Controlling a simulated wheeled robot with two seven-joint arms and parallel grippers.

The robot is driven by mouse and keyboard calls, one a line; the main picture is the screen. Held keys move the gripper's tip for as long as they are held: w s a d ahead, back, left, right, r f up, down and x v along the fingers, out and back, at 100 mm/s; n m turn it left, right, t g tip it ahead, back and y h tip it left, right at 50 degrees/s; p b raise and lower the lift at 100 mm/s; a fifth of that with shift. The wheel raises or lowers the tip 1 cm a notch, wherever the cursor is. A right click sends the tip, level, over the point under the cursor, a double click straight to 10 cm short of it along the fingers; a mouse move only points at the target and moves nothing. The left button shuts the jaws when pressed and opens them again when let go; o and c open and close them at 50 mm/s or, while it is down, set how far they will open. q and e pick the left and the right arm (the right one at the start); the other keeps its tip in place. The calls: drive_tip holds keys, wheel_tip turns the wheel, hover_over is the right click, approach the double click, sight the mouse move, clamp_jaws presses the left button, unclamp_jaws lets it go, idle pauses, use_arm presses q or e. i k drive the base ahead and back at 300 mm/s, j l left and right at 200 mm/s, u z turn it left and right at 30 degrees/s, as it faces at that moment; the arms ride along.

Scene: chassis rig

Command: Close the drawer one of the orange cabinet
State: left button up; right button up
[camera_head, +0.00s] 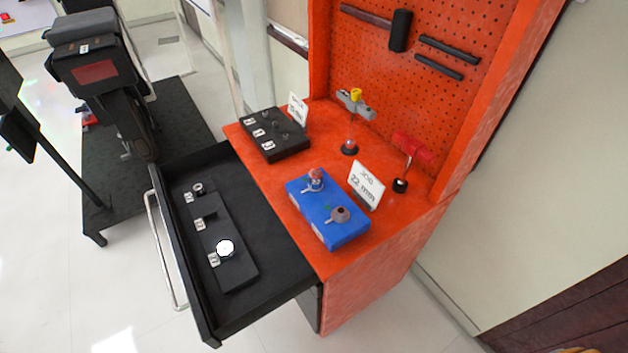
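The orange cabinet (395,245) stands in the middle and right of the view, with an orange top and a pegboard back. One black drawer (275,275) is pulled out to the left from under its top and stands open. A long pale bar handle (158,250) runs along the drawer's front. Inside the drawer lies a dark strip (235,272) with several small parts and white labels. Neither of my grippers shows in the view, and nothing is seen touching the drawer or its handle.
On the cabinet top are a blue block (340,232) with small parts, a black block (272,140), a sign reading 22 mm (366,184) and upright tools. A dark machine (95,70) stands on a black platform (185,115) at the left. Pale floor (110,290) is clear beside the handle.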

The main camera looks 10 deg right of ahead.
sight(268, 270)
drive_tip(key=i+j+z, duration=0.1)
drive_tip(key=j, duration=0.35)
drive_tip(key=i+j, duration=0.15)
drive_tip(key=j, duration=0.3)
drive_tip(key=i+j+z, duration=0.15)
drive_tip(key=j, duration=0.3)
drive_tip(key=j+z, duration=0.1)
drive_tip(key=j, duration=0.35)
